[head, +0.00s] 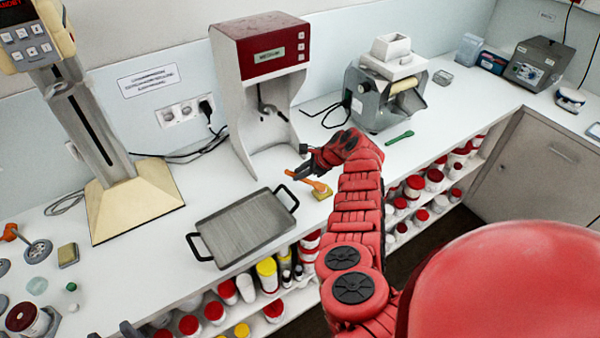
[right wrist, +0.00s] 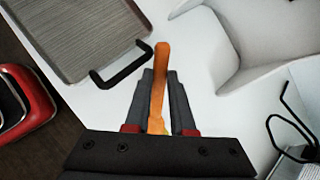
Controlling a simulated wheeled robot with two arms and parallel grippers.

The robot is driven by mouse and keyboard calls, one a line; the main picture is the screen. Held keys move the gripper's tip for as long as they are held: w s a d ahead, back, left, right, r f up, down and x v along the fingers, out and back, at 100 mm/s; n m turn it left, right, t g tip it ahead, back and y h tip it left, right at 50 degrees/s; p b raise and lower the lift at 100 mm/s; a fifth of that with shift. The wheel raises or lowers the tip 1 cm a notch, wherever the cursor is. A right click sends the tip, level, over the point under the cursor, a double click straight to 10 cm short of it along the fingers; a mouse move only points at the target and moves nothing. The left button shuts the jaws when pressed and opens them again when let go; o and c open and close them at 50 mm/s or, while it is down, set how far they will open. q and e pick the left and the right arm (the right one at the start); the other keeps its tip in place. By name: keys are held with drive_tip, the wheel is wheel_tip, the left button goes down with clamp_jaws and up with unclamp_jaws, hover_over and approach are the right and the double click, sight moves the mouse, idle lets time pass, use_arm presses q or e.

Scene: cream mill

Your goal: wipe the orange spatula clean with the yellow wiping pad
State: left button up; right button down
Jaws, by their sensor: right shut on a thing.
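My right gripper (head: 306,168) is low over the counter between the tray and the red-topped machine. It is shut on the orange spatula (head: 318,186), which lies between its fingers in the right wrist view (right wrist: 161,75). Only a sliver of yellow shows near the palm in the right wrist view. My left gripper (head: 112,331) shows only as two dark tips, set apart, at the lower edge of the head view.
A grey tray (head: 240,228) with black handles lies left of the right gripper. The red-topped machine (head: 262,80) stands behind it. A green utensil (head: 399,137) lies further right. A second yellowish block (head: 68,255) sits at the left. Shelves of jars run below the counter's front edge.

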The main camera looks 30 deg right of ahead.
idle(0.7)
drive_tip(key=shift+w+a+r+p, duration=0.1)
drive_tip(key=shift+w+a+p, duration=0.05)
drive_tip(key=shift+a+p, duration=0.35)
drive_tip(key=shift+w+a+p, duration=0.2)
drive_tip(key=shift+a+p, duration=0.05)
drive_tip(key=shift+p, duration=0.05)
drive_tip(key=shift+s+d, duration=0.35)
drive_tip(key=shift+d, duration=0.4)
drive_tip(key=shift+w+a, duration=0.25)
drive_tip(key=shift+a, duration=0.55)
drive_tip(key=shift+s+d, duration=0.3)
drive_tip(key=shift+d, duration=0.45)
